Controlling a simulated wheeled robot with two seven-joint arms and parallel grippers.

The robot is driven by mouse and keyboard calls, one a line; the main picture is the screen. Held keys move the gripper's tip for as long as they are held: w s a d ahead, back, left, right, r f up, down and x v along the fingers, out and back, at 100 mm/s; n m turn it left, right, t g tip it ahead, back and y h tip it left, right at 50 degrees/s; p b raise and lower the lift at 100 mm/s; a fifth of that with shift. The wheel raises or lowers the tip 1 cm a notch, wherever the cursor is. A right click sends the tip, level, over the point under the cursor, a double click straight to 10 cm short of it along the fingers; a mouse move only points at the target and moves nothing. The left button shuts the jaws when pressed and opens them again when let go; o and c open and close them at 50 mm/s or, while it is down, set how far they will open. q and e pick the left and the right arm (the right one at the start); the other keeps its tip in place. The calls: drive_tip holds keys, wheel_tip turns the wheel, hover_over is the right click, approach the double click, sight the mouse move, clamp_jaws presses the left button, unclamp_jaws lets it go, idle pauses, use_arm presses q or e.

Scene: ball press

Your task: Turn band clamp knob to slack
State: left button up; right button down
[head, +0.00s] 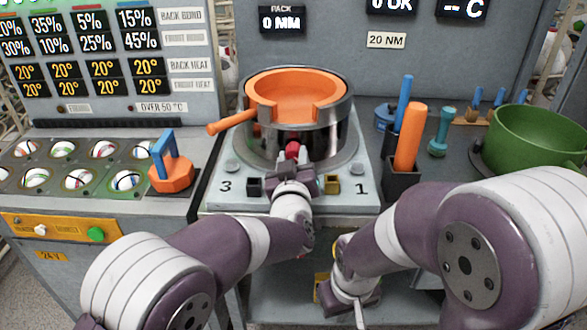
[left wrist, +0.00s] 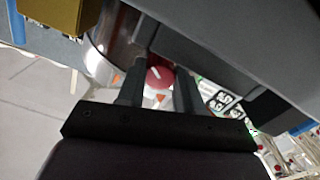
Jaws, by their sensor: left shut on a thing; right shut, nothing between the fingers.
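The red band clamp knob (head: 292,147) sits at the front of the silver clamp band (head: 338,128) around the press. In the left wrist view the round red knob (left wrist: 158,78) shows a white pointer line on its face. My left gripper (head: 291,158) is at the front of the press, shut on the knob; its two dark fingers (left wrist: 160,88) stand on either side of it. The setting marks around the knob cannot be read clearly. My right gripper (head: 359,312) is low in front of the bench, pointing down, shut and empty.
An orange ring (head: 300,92) with a side handle sits in the band. Near the press base are a black block (head: 254,187) and a brass block (head: 332,184). An orange-handled tool (head: 409,138) stands to the right, beside a green bowl (head: 535,135). A ball tray (head: 75,160) lies left.

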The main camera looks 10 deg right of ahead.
use_arm(q)
drive_tip(key=n+b, duration=0.3)
drive_tip(key=n, duration=0.1)
drive_tip(key=shift+f, duration=0.25)
drive_tip(key=shift+r+n+b, duration=0.15)
drive_tip(key=shift+n+b, duration=1)
drive_tip(key=shift+n, duration=0.15)
drive_tip(key=o, duration=1)
drive_tip(key=shift+o, duration=0.2)
